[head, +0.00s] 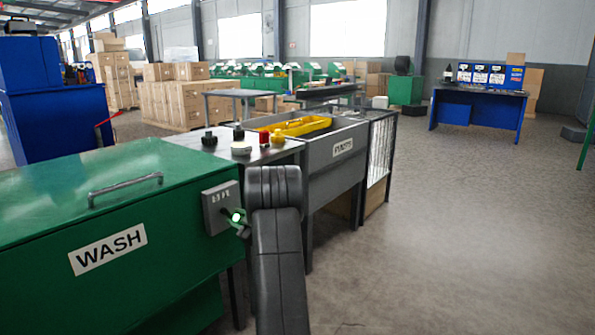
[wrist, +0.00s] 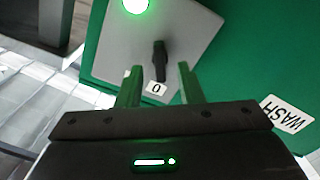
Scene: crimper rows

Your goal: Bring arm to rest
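My arm (head: 278,255) reaches forward beside the green machine labelled WASH (head: 120,205). My gripper (wrist: 159,68) shows two green fingers standing apart with nothing held between them. It points at the grey control box (head: 216,203) on the machine's side, which also shows in the wrist view (wrist: 195,38). A black knob (wrist: 159,60) on the box appears between the fingertips, above a label reading 0. I cannot tell whether the fingers touch it. A green lamp (wrist: 136,4) is lit on the box. In the head view the gripper is small and partly hidden by my arm.
A grey table (head: 185,138) with small black, red and yellow items stands behind the machine. A grey basin (head: 350,165) with a yellow item adjoins it. A blue workbench (head: 478,110) stands at the back right. The floor (head: 450,230) on the right is clear.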

